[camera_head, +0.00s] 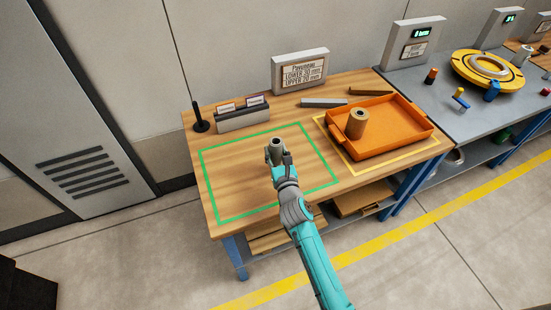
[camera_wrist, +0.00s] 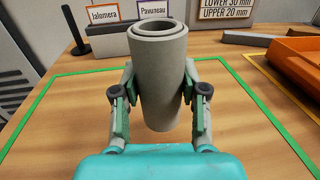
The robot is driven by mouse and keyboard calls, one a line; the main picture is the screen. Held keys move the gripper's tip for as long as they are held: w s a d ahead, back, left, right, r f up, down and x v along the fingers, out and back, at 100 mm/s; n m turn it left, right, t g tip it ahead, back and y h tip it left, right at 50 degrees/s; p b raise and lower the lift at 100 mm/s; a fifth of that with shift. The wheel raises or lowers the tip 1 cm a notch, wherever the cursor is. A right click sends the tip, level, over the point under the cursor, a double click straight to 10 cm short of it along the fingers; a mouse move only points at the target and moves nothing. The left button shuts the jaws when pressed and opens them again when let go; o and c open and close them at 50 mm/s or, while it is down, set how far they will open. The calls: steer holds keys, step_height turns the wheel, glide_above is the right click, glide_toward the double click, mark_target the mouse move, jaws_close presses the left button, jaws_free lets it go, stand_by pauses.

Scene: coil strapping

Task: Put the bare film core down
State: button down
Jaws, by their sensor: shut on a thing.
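The bare film core is a grey hollow tube (camera_wrist: 158,80), upright in the middle of the wrist view. My gripper (camera_wrist: 160,105) is shut on it, with one finger on each side. In the head view, my gripper (camera_head: 279,158) and the grey core (camera_head: 274,145) are over the green-outlined area (camera_head: 207,185) of the wooden table (camera_head: 225,226). The core's lower end shows in the wrist view, but I cannot tell whether it touches the table.
An orange tray (camera_head: 400,127) holding a brown roll (camera_head: 356,123) stands at right inside a yellow outline. Behind are a box with two labels (camera_head: 243,118), a sign (camera_head: 300,71), a black post (camera_head: 200,120) and grey and dark bars. The green area's left part is clear.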

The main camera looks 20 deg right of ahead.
mark_target(277, 163)
steer(key=shift+f, duration=1.7)
steer(key=c, duration=0.6)
jaws_free()
steer(key=shift+f, duration=0.1)
steer(key=s, duration=0.4)
steer(key=s+a, duration=0.1)
steer(key=s, duration=0.7)
steer(key=shift+a, duration=0.3)
